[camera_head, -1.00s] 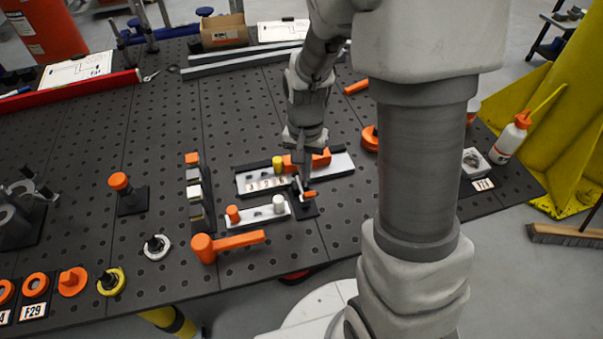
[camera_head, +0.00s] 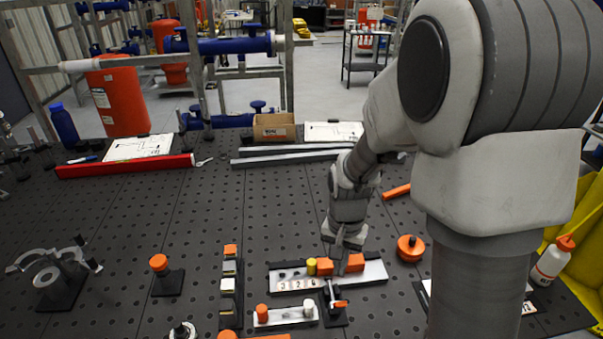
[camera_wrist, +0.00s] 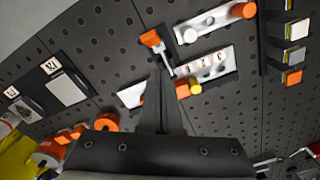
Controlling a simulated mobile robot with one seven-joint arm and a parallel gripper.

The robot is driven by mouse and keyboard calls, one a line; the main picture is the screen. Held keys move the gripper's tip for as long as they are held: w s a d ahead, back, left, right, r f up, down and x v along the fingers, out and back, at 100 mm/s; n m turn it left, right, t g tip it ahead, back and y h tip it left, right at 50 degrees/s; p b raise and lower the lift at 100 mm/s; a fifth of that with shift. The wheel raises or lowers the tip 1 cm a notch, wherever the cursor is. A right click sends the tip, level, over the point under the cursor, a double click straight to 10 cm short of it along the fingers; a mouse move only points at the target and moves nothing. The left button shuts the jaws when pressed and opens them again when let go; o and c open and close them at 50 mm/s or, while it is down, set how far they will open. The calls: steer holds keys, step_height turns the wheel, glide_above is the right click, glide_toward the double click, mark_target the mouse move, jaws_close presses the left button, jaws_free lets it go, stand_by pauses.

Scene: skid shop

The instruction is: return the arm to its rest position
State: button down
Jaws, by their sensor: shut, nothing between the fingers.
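My gripper (camera_head: 339,257) hangs at the end of my arm over the dark perforated table (camera_head: 110,215), close above a light metal strip (camera_head: 376,272) with orange blocks and a yellow peg. In the wrist view my gripper (camera_wrist: 159,75) shows as dark fingers together, with nothing between them. An orange-handled toggle clamp (camera_head: 334,303) stands just in front of the strip; it also shows in the wrist view (camera_wrist: 158,45), beyond the fingertips. I cannot tell the exact gap between the fingertips and the strip.
A second strip (camera_head: 286,317) with orange and white pegs lies in front. An orange round knob (camera_head: 410,247) and an orange bar (camera_head: 397,191) lie right of my gripper. A white bottle (camera_head: 552,260) stands at the right edge. The table's left middle is mostly open.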

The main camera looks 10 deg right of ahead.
steer(key=s+r+n+t, duration=0.2)
steer(key=s+r+n, duration=0.1)
steer(key=s+r, duration=0.4)
steer(key=s+r+n+t, duration=0.3)
steer(key=s+r, duration=0.4)
steer(key=r, duration=0.5)
steer(key=shift+r+t, duration=0.25)
steer(key=shift+t, duration=0.05)
